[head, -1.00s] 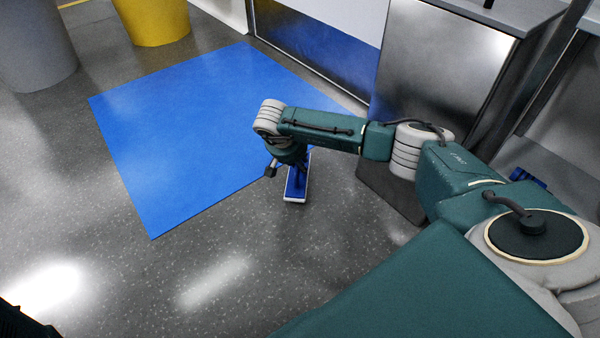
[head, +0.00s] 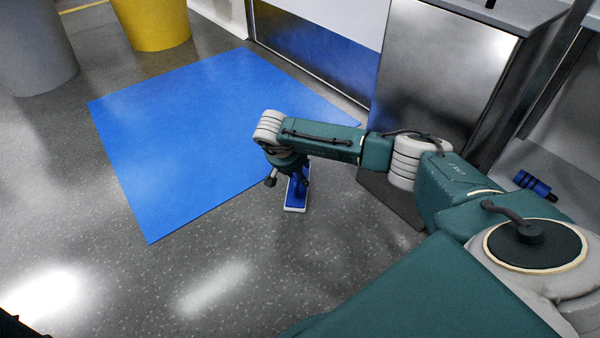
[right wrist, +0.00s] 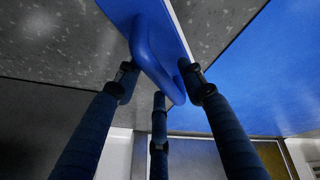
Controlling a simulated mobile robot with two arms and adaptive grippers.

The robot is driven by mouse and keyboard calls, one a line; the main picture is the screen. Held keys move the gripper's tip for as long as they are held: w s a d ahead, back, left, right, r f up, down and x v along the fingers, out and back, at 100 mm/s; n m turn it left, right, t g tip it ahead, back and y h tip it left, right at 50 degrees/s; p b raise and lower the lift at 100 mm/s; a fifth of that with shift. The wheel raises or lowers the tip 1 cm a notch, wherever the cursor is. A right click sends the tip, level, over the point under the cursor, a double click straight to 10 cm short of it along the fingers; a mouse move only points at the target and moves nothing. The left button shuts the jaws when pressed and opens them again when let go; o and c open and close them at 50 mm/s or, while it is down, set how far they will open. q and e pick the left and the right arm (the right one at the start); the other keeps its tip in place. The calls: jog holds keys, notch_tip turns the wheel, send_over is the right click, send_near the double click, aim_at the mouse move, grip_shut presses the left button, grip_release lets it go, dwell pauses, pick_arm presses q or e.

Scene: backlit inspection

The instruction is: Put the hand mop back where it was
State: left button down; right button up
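The hand mop (head: 296,205) has a flat blue and white pad and a blue loop handle. It is by the right edge of the blue mat, below my right gripper (head: 288,180), which partly hides it. In the right wrist view the fingers of my right gripper (right wrist: 160,90) close around the mop's blue handle (right wrist: 155,55), with fingertips against it on both sides. I cannot tell whether the pad touches the floor.
A large blue mat (head: 200,140) lies flat on the speckled grey floor (head: 230,290). A grey bin (head: 35,50) and a yellow bin (head: 150,20) stand at the back left. A steel cabinet (head: 440,70) stands behind my right arm. A blue banded object (head: 535,185) lies at the right.

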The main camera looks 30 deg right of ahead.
jog(key=p+v, duration=0.9)
jog(key=v, duration=0.3)
jog(key=shift+f, duration=0.1)
